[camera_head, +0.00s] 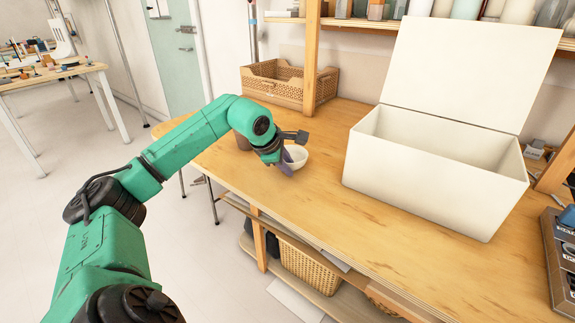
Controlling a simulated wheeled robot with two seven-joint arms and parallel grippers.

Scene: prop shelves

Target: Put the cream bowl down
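The small cream bowl (299,158) is at the left part of the wooden table, just by the end of my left arm. My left gripper (290,151) is at the bowl's near left side, with a dark part above the bowl and a purple-grey part in front of it. These parts hide some of the bowl. I cannot tell whether the fingers hold its rim, or whether the bowl touches the table. My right gripper is not in view.
A large white box (438,172) with its lid up stands on the table to the right. A wicker basket (278,82) is at the back left. A brown object (243,142) is partly behind my arm. The table's middle (318,200) is clear.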

